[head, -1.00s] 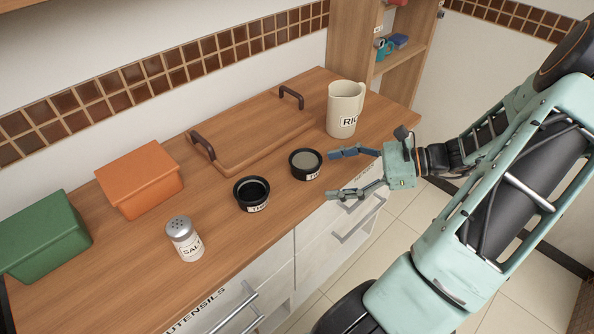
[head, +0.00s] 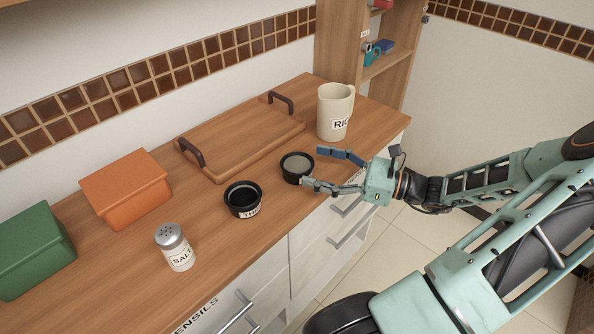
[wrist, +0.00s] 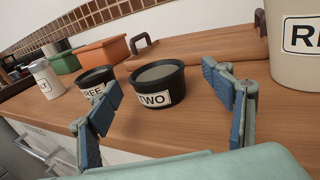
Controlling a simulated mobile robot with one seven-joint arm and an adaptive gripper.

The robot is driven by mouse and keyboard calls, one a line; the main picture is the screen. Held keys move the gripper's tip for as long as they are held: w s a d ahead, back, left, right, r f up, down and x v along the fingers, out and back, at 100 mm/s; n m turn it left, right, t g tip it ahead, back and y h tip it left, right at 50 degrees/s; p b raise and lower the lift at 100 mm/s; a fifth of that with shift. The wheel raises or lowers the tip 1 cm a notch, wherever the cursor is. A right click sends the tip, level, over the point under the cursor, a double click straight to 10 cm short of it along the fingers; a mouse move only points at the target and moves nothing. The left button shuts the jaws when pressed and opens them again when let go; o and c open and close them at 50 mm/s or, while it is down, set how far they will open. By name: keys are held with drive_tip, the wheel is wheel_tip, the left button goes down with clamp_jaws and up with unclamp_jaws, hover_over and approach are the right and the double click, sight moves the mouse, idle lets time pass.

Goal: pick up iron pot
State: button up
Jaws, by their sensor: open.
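Two small dark round pots stand on the wooden counter. The pot labelled TWO (head: 297,166), with a grey top or filling, is the right one. The other pot (head: 243,198) is open, looks empty, and its label is partly readable as REE in the wrist view (wrist: 97,77). My gripper (head: 312,167) is open and empty, low over the counter's front edge, with its fingertips close to the right side of pot TWO. In the wrist view pot TWO (wrist: 158,86) sits upright ahead, between the spread fingers. I cannot tell whether a fingertip touches it.
A cream mug (head: 334,112) labelled RIC stands behind my gripper. A wooden board (head: 240,136) with two dark handles lies behind the pots. A salt shaker (head: 174,247), an orange box (head: 125,190) and a green box (head: 33,250) stand to the left.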

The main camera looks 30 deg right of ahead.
sight(284, 160)
drive_tip(key=x, duration=0.5)
drive_tip(key=shift+s+a+f+b, duration=0.15)
drive_tip(key=shift+a+b, duration=0.15)
drive_tip(key=c, duration=1.5)
drive_tip(key=shift+o, duration=0.2)
